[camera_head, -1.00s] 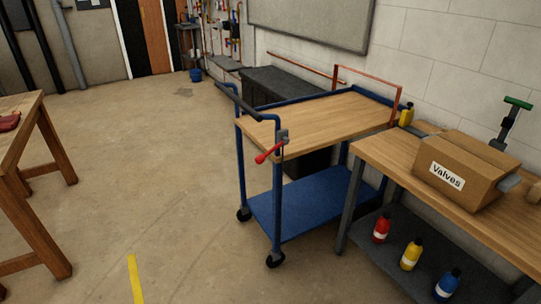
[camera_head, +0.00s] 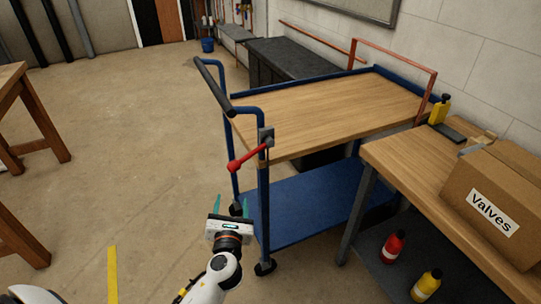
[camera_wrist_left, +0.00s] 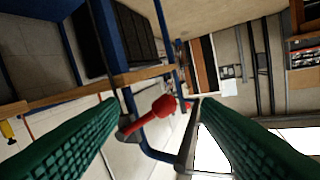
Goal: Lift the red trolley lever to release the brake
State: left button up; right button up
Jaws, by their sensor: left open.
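My right gripper is not in view.
A workbench (camera_head: 430,165) with a "Valves" box (camera_head: 495,205) stands close on the right, with bottles on its lower shelf. A wooden table (camera_head: 30,125) is at the left. The floor (camera_head: 140,160) left of the trolley is clear.

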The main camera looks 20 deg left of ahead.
aim_at(234, 170)
pick_arm(q)
jog(key=shift+m+y, duration=0.3)
jog(key=shift+m, duration=0.1)
jog(key=w+a+r, duration=0.1)
jog(key=w, duration=0.2)
jog(key=w+a, duration=0.2)
jog(key=w, duration=0.2)
jog(key=w+a+r, duration=0.1)
jog(key=w+a, duration=0.1)
jog(key=w, duration=0.2)
jog(key=shift+w+a+r, duration=0.1)
jog(key=shift+a+r, duration=0.15)
jog(key=shift+r, duration=0.1)
jog(key=shift+c, duration=0.4)
jog(key=c, duration=1.2)
jog(key=shift+r, duration=0.1)
